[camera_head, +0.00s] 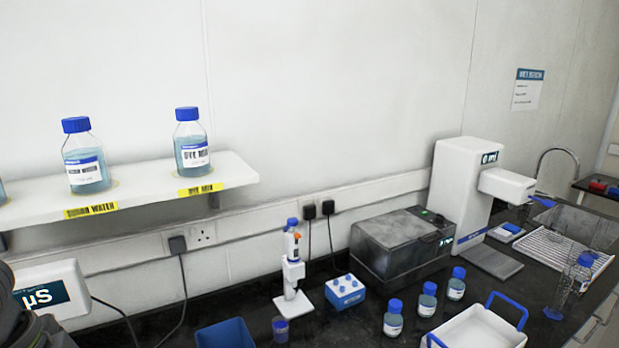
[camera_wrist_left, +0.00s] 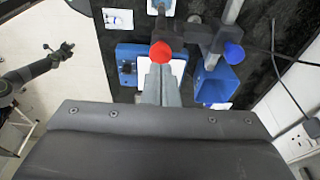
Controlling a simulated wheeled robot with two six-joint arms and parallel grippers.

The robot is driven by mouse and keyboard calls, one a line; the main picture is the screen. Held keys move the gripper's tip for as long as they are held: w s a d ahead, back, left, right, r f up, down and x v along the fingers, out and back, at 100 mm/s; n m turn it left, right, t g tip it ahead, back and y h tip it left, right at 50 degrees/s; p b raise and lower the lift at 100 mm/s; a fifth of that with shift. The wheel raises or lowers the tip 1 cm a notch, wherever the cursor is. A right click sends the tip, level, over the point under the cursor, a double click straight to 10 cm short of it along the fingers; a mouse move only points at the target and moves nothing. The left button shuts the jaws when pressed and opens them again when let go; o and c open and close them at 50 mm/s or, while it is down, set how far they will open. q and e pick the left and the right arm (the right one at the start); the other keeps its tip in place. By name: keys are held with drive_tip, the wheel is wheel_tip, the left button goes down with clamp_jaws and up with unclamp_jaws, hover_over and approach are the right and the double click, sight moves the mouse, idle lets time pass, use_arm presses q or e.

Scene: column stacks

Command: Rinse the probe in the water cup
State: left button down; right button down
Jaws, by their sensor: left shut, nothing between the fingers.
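My left gripper (camera_wrist_left: 161,88) is shut and empty in the wrist view, with its fingertips at a red round knob (camera_wrist_left: 161,52). I cannot tell whether they touch it. A grey rod with a dark clamp (camera_wrist_left: 210,38) and a blue knob (camera_wrist_left: 234,53) stands to the right. I cannot make out the probe for certain. A small clear cup with a blue-purple band (camera_head: 281,329) stands on the bench in the head view; I cannot tell if it is the water cup. In the wrist view, a dark arm, likely my right, ends in a small gripper (camera_wrist_left: 62,50) at the left.
A blue bin (camera_head: 225,334) stands at the front, left of the pipette stand (camera_head: 292,275). A blue rack (camera_head: 345,291), several blue-capped bottles (camera_head: 393,319) and a white tray (camera_head: 480,329) are to the right. A shelf (camera_head: 130,190) holds bottles. Cables (camera_head: 130,320) hang along the wall.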

use_arm(q)
drive_tip(key=shift+f, duration=0.1)
drive_tip(key=shift+f+b, duration=2.3)
drive_tip(key=shift+f, duration=1.05)
wheel_tip(320, 180, up, 7)
drive_tip(key=p, duration=0.8)
drive_tip(key=shift+r, duration=0.15)
